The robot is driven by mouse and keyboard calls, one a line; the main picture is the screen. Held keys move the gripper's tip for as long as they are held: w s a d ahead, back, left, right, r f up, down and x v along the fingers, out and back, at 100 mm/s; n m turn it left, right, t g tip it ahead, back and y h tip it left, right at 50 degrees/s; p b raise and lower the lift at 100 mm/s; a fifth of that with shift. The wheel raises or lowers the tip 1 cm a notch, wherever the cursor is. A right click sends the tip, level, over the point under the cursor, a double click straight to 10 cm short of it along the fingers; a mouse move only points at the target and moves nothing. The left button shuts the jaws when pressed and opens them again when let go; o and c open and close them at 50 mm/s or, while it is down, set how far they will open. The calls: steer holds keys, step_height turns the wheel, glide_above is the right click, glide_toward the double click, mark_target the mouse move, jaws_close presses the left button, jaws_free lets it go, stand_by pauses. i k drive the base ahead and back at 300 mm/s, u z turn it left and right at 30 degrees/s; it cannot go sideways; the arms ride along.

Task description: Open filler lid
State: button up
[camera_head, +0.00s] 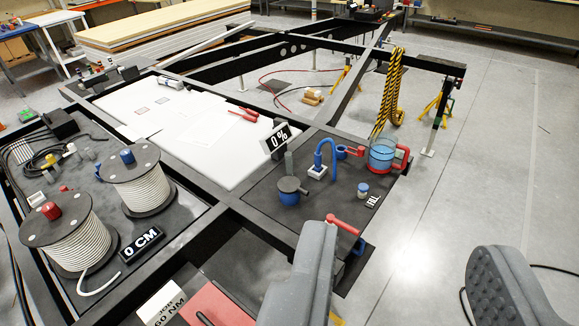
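A round dark grey lid (289,184) with a small side tab sits on a blue round filler body (289,199) on the dark panel (258,205). The lid looks shut; a grey post stands behind it. A small blue-and-white capped piece (362,190) stands farther right, beside a partly readable label plate (373,201). My gripper (405,240) shows as two grey padded fingers, wide apart with only floor between them. It is open and empty, nearer the camera and to the right of the lid.
A blue bent pipe (325,155) and a clear vessel of blue liquid (382,153) in a red holder stand beyond the lid. A red lever (343,223) is on the panel's near edge. A "0 %" sign (277,139) stands behind.

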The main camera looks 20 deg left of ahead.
mark_target(288, 185)
steer(key=u, duration=0.1)
steer(key=i, duration=0.95)
steer(key=u, duration=0.2)
